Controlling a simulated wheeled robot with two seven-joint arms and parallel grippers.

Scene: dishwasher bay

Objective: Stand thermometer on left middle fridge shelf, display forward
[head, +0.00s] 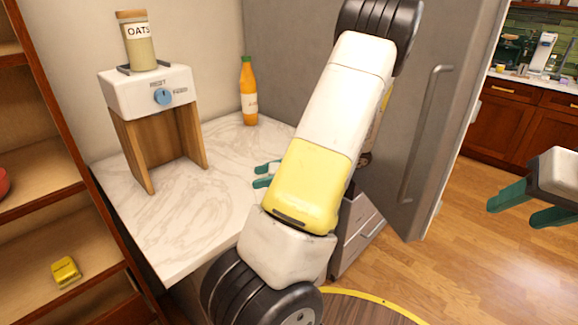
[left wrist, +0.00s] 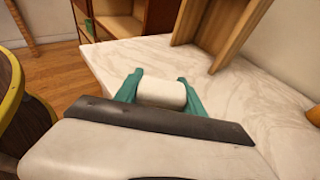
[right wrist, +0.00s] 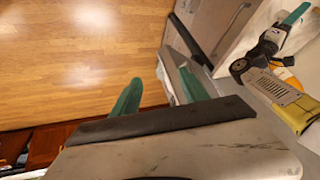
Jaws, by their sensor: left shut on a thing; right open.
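My left gripper (head: 264,176) is low over the marble counter, largely covered by my own arm in the head view. In the left wrist view (left wrist: 160,90) its teal fingers are shut on a small white block, which looks like the thermometer (left wrist: 162,94). Its display cannot be seen. My right gripper (head: 530,205) is open and empty, out at the right over the wood floor; its fingers also show in the right wrist view (right wrist: 165,95). A tall grey door with a vertical handle (head: 425,130), apparently the fridge, stands beyond my left arm. No fridge shelf shows.
The marble counter (head: 185,225) holds an orange bottle (head: 249,95) and a wooden-legged dispenser (head: 150,92) with an oats jar (head: 138,45). Wooden shelves at left hold a yellow object (head: 66,271). Open floor (head: 475,225) lies to the right.

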